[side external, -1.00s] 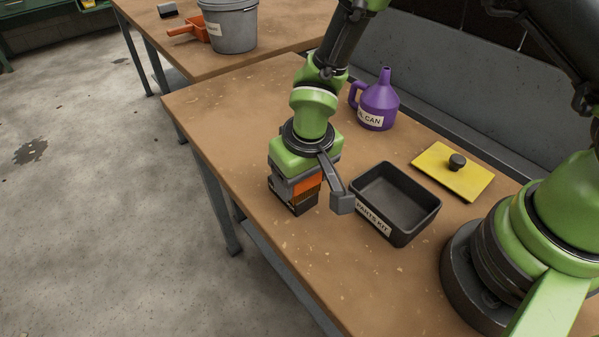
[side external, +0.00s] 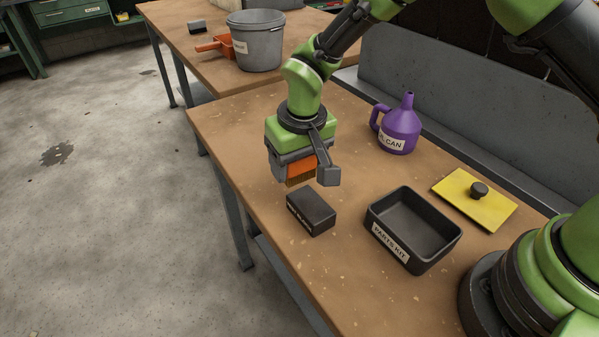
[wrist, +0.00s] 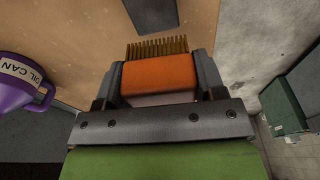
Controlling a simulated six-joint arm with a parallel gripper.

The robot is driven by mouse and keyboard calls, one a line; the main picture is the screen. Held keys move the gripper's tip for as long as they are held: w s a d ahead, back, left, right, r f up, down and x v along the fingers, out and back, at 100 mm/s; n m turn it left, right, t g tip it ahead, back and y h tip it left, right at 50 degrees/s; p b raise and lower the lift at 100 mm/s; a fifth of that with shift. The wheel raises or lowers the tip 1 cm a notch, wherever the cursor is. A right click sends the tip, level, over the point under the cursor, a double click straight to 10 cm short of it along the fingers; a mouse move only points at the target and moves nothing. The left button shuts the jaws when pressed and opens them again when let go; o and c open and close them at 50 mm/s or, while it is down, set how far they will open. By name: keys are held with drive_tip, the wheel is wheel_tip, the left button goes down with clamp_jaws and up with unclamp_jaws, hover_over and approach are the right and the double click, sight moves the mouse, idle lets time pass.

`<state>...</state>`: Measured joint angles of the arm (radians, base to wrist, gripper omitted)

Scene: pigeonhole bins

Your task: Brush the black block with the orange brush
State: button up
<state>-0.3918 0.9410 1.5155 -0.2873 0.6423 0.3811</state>
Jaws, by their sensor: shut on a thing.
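My gripper (side external: 302,168) is shut on the orange brush (side external: 302,168), whose tan bristles point down. The brush also shows in the wrist view (wrist: 150,75), with its orange body between the jaws and its bristles beyond. The black block (side external: 311,213) lies on the workbench below and slightly in front of the brush, with a label on its side. The bristles are above the block and look apart from it. A dark piece of the block shows at the top of the wrist view (wrist: 160,15).
An open black parts tray (side external: 425,245) sits right of the block. A yellow lid with a knob (side external: 455,200) and a purple oil can (side external: 400,130) stand behind. A grey bucket (side external: 255,50) and orange dustpan (side external: 210,46) are on the farther table. The bench's left part is clear.

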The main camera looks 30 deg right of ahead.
drive_tip(key=shift+r, duration=2.5)
